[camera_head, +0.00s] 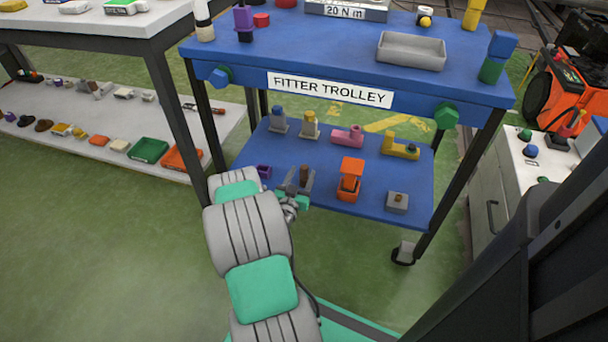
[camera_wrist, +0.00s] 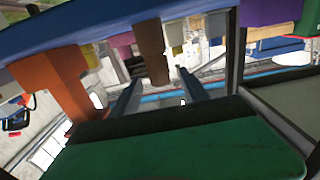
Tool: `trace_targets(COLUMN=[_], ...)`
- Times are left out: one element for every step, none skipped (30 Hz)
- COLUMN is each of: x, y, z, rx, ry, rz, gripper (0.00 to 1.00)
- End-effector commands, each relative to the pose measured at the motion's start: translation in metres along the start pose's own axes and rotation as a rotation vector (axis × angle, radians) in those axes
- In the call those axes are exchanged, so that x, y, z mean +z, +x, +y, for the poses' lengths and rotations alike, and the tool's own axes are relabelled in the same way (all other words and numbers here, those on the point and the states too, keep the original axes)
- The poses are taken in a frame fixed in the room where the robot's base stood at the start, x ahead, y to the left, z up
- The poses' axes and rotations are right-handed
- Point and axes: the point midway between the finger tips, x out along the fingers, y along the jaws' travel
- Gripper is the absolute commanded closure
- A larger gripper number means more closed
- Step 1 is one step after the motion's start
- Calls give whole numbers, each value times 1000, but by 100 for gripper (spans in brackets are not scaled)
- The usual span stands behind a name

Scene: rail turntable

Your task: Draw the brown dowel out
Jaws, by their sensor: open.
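A brown dowel (camera_head: 304,173) stands upright over the blue lower shelf of the trolley. In the wrist view, which looks upside down, the dowel (camera_wrist: 151,52) hangs down from the blue band at the top. My gripper (camera_head: 298,182) is open, with its fingers around the dowel's place in the head view. In the wrist view, the fingers of my gripper (camera_wrist: 157,80) are apart and the dowel shows between and beyond their tips. I cannot tell whether they touch it. What the dowel stands in is hidden behind my gripper.
An orange piece (camera_head: 350,178) stands close to the right of my gripper; it also shows in the wrist view (camera_wrist: 55,80). A purple piece (camera_head: 264,171) is close on the left. A grey block (camera_head: 397,203) sits farther right. The blue trolley top (camera_head: 330,48) overhangs the shelf.

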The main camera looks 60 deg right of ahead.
Motion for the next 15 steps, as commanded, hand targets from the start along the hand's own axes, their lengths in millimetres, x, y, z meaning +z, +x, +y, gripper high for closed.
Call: trace_targets(x=[1,1,1,1,1,1,1,2,1,1,0,0,0,0,0], y=[8,13,22,28,33,40,45,49,54,56,58,60,61,62,62], z=[2,2,2,2,2,2,2,2,1,1,1,1,1,1,1], rx=[4,4,4,5,5,4,4,4,3,3,3,3,2,2,2], ry=[1,1,3,3,2,1,2,2,0,2,0,0,0,0,0], rz=[0,1,1,0,1,1,0,-1,-1,-1,-1,-1,-1,-2,-2], gripper=[47,47,47,47,47,47,47,47,47,47,47,47,47,47,47])
